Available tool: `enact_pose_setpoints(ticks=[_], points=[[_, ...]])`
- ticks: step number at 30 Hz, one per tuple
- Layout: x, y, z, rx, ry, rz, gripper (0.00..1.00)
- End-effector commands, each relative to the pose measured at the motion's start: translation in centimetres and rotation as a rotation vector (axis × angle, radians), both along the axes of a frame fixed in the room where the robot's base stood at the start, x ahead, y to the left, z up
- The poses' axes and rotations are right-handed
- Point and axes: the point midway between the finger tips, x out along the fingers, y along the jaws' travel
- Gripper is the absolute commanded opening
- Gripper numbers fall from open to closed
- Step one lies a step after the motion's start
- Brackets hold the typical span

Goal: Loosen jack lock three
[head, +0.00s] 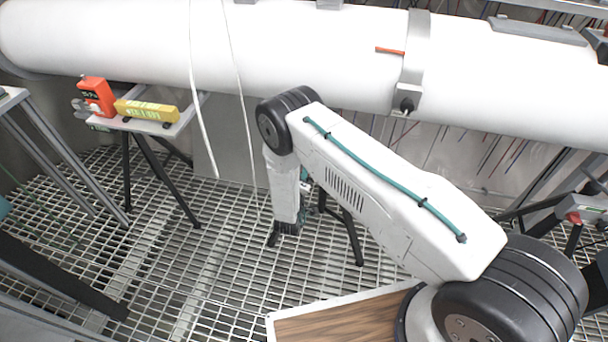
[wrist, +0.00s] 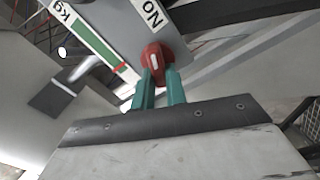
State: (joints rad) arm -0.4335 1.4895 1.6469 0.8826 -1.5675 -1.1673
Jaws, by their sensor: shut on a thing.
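A red lock knob (wrist: 154,58) sits on a grey panel (wrist: 118,24) in the wrist view. The panel carries a "NO" label (wrist: 150,12) and a green scale strip (wrist: 90,40) marked "kg". The teal fingers of my gripper (wrist: 160,80) are shut on the knob, one on each side. In the head view my arm hides the gripper and most of this jack; dark legs of a stand (head: 352,236) show behind it. I cannot read a jack number. Another red knob (head: 573,217) shows on a jack at the right edge.
A large white pipe (head: 300,50) with a clamp (head: 412,60) crosses the back. At left a stand holds a red device (head: 97,96) and a yellow level-like bar (head: 147,110). Two pale cords hang from the pipe. The grating floor (head: 190,260) is mostly open at left.

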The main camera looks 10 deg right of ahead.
Motion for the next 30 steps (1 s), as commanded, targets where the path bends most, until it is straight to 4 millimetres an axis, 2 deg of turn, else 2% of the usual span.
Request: enact_pose_setpoints(ticks=[12,27,28,30], points=[[0.03,0.11,-0.2,-0.148,0.071,0.001,0.0],[0.02,0.13,-0.23,-0.162,0.079,0.001,0.0],[0.02,0.13,-0.23,-0.162,0.079,0.001,0.19],[0.02,0.11,-0.23,-0.162,0.079,0.001,0.35]])
